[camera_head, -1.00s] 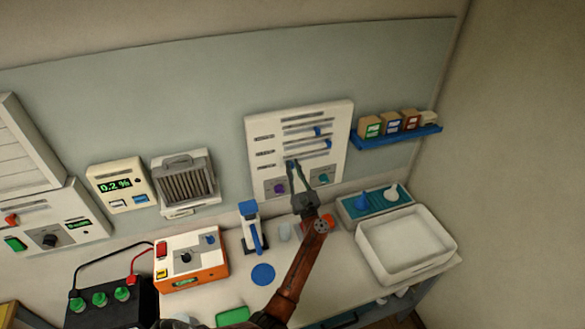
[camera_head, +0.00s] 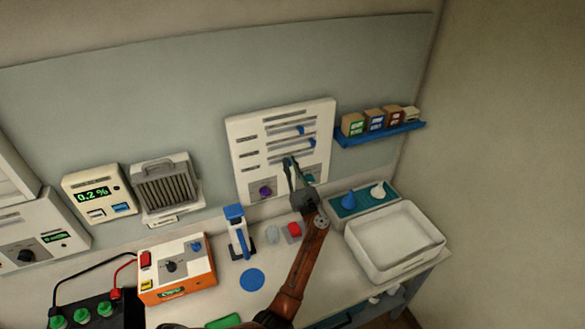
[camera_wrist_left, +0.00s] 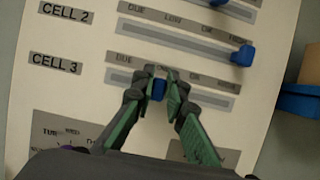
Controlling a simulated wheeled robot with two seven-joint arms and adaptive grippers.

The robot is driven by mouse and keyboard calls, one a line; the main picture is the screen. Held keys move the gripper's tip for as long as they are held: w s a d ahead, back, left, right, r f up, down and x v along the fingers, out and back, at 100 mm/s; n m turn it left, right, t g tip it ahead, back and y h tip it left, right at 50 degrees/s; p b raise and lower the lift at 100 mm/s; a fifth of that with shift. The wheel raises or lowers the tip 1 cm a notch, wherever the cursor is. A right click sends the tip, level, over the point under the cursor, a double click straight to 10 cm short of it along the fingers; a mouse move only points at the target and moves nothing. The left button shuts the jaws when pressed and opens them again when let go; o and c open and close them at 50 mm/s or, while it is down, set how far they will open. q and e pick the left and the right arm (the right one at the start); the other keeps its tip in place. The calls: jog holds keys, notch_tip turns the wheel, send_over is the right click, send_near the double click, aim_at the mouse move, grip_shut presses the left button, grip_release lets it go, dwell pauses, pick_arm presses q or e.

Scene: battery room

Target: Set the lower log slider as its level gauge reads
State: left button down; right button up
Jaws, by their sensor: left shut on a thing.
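The pale log panel (camera_head: 244,128) hangs on the wall with stacked slider rows. In the left wrist view, the lowest row, the CELL 3 slider track (camera_wrist_left: 205,97), has a blue knob (camera_wrist_left: 158,89). My left gripper (camera_head: 289,161) is shut on that knob, with green-padded fingers (camera_wrist_left: 160,80) either side of it. The knob stands right of DUE and left of OK; the fingers hide the label between. The CELL 2 knob (camera_wrist_left: 242,55) is near the right end of its track. I cannot make out a level gauge reading for CELL 3. My right gripper is not in view.
A blue shelf (camera_head: 385,136) with small boxes is right of the panel. Below are a teal-topped tray (camera_head: 335,211), a white basin (camera_head: 405,263), a blue-topped stand (camera_head: 238,222) and an orange tester (camera_head: 203,278). A purple knob (camera_head: 265,191) sits low on the panel.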

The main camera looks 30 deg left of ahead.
pick_arm(q)
jog(key=c, duration=1.9)
grip_release()
jog(key=shift+c, duration=0.2)
jog(key=v, duration=0.7)
jog(key=shift+d, duration=0.25)
jog(key=shift+s+f, duration=0.1)
